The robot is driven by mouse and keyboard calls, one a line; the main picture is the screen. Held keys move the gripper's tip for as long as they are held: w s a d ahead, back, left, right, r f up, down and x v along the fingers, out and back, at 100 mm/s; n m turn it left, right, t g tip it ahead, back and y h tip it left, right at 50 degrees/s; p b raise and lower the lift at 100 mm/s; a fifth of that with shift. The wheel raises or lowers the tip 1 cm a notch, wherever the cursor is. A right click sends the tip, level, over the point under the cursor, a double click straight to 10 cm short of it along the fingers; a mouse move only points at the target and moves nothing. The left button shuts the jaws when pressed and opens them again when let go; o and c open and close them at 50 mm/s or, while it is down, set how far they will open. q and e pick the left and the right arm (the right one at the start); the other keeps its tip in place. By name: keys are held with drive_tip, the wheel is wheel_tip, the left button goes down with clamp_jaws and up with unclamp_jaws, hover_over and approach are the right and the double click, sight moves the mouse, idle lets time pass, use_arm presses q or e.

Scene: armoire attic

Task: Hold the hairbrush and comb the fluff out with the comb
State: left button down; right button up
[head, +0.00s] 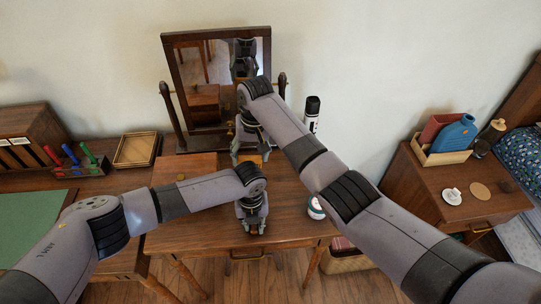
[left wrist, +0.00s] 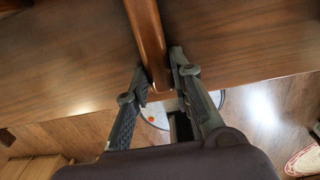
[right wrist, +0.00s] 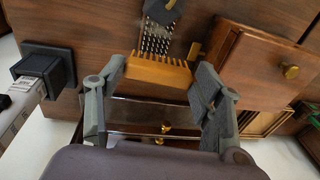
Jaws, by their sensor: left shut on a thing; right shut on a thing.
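My left gripper (head: 252,222) is shut on the brown wooden handle of the hairbrush (left wrist: 148,40) over the front of the dressing table. In the right wrist view, the brush's pale bristles with dark tips (right wrist: 156,42) face the camera, with greyish fuzz among them. A dark faceted lump (right wrist: 163,9) at their far end cannot be told for sure as fluff. My right gripper (right wrist: 160,71) is shut on the yellow-brown wooden comb (right wrist: 158,74). The comb's teeth point toward the bristles, close to their near end; contact cannot be told. My arms hide most of the brush in the head view.
A tilting mirror (head: 205,75) stands behind on the dressing table (head: 190,232). A black-and-white spray can (head: 312,112) and a white jar (head: 316,207) stand to the right. A wooden box (right wrist: 262,65) with a knob is close beside the comb.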

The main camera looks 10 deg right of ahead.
drive_tip(key=shift+w+a+f, duration=0.1)
drive_tip(key=shift+a+f, duration=0.1)
drive_tip(key=shift+a, duration=0.3)
drive_tip(key=shift+w+a+f, duration=0.1)
drive_tip(key=shift+a+f, duration=0.05)
drive_tip(key=shift+a, duration=0.35)
drive_tip(key=shift+f, duration=2.4)
drive_tip(key=shift+f, duration=0.8)
